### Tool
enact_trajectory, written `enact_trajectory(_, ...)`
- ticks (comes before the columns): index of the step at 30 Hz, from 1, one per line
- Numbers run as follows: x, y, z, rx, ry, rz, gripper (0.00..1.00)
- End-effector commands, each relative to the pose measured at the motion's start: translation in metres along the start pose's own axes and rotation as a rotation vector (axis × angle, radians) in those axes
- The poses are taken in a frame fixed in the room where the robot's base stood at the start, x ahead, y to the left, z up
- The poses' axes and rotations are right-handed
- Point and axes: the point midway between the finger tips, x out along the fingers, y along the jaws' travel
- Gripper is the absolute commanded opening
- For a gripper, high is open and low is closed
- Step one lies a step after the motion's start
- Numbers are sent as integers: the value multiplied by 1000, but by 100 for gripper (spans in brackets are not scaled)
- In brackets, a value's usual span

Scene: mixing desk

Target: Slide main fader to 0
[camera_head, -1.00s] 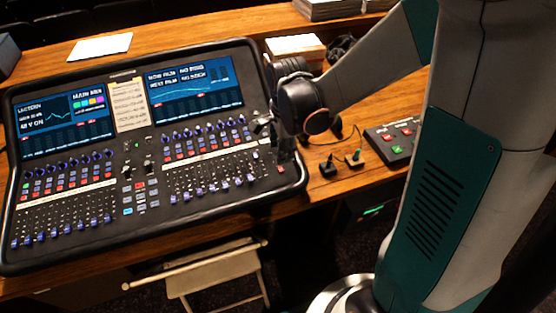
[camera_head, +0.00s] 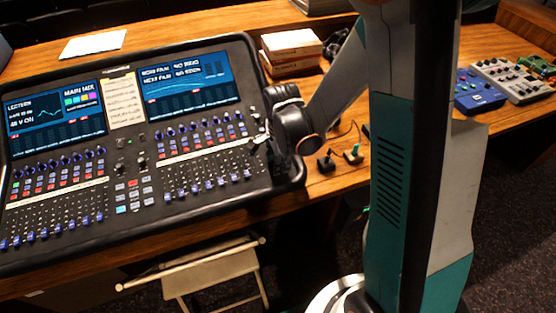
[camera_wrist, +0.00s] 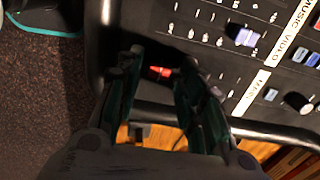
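The mixing desk (camera_head: 255,95) lies on the wooden table in the head view. My gripper (camera_head: 262,145) is at its right edge, and my wrist and arm hide the desk surface there. In the wrist view my gripper (camera_wrist: 162,62) is open, with one dark green finger on each side of a small red fader cap (camera_wrist: 160,72). The cap appears to lie between the fingers with gaps showing; contact cannot be told. Which end of its slot it sits at is hard to see. A white-blue fader cap (camera_wrist: 245,37) is to the right.
White labels and several knobs are close to the fingers in the wrist view. Cabled black plugs (camera_head: 326,163) lie right of the desk. A stack of boxes (camera_head: 291,50) stands behind. A folding chair (camera_head: 210,272) is below the table. Small mixers (camera_head: 510,80) sit far right.

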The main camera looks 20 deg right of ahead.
Motion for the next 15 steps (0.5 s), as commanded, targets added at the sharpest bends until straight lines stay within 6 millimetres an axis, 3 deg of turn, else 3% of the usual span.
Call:
enact_trajectory(1, 0, 0, 0, 0, 0, 0, 17)
enact_trajectory(3, 0, 0, 0, 0, 0, 0, 1)
enact_trajectory(4, 0, 0, 0, 0, 0, 0, 0)
enact_trajectory(10, 0, -5, 0, 0, 0, 0, 0)
enact_trajectory(15, 1, -38, 0, 0, 0, 0, 0)
